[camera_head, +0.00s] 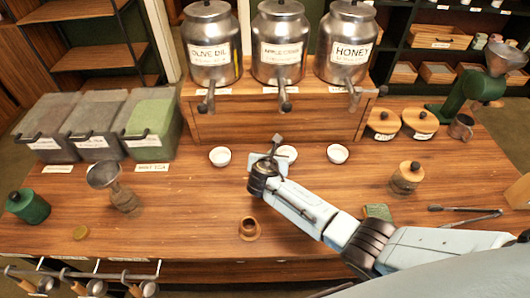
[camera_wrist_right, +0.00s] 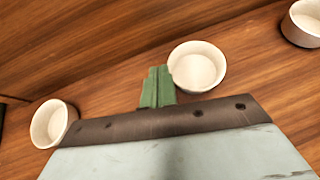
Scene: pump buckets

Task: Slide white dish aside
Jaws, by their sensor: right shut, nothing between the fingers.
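Three small white dishes stand in a row below the dispensers: a left dish (camera_head: 220,156), a middle dish (camera_head: 288,153) and a right dish (camera_head: 338,153). My right gripper (camera_head: 275,143) is at the left side of the middle dish, its arm reaching in from the lower right. In the right wrist view, the green fingers (camera_wrist_right: 157,88) are shut and empty, close beside the middle dish (camera_wrist_right: 197,67); I cannot tell if they touch it. The left dish (camera_wrist_right: 53,123) and right dish (camera_wrist_right: 302,22) stand apart from them. My left gripper is not in view.
The wooden dispenser stand (camera_head: 270,122) with metal canisters rises behind the dishes. Lidded bins (camera_head: 150,125) are at the left. A metal funnel jar (camera_head: 120,192), a small wooden cup (camera_head: 250,229) and a wooden-lidded jar (camera_head: 407,178) stand on the table. Its middle left is clear.

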